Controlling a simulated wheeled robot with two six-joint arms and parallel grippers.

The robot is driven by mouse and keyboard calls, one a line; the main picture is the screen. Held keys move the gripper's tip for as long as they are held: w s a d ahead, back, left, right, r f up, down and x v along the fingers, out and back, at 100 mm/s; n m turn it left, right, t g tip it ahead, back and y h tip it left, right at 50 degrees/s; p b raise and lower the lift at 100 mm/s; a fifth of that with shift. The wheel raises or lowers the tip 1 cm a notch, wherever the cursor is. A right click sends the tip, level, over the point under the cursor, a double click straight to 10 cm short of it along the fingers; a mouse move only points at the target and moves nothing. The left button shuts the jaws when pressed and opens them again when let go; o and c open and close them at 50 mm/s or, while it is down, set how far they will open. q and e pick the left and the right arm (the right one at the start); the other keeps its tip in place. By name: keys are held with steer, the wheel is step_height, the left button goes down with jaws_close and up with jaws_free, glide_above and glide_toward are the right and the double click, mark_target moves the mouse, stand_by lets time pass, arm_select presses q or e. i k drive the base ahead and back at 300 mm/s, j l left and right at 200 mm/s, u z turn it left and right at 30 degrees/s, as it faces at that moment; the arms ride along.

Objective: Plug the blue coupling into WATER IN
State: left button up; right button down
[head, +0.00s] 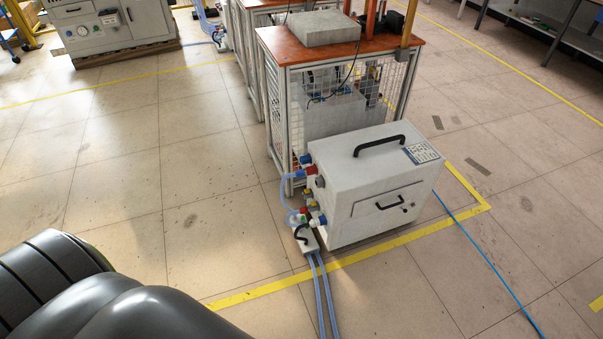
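A white induction heater box (365,185) with a black top handle stands on the floor at centre right. On its left side are several small coloured fittings. One blue fitting (306,159) is near the upper left edge, by a red one (300,172). Another blue fitting (323,220) is lower, near a red one (313,206). I cannot tell which blue piece is the coupling, and no WATER IN label is readable. A pale hose (284,197) loops beside the fittings. Neither of my grippers is in view; a dark arm part of mine fills the lower left.
A small white block (305,240) with a black handle sits at the box's left foot. Two hoses (324,295) run from it towards me. A caged orange-topped bench (275,43) stands behind. A blue cable (490,265) crosses the floor at right. Floor at left is clear.

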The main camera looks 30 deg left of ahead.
mark_target(303, 172)
steer(key=i+j+z, duration=0.25)
steer(key=j, duration=0.7)
steer(key=i+j+z, duration=0.2)
steer(key=j, duration=0.75)
steer(key=j+z, duration=0.25)
steer(key=j, duration=0.75)
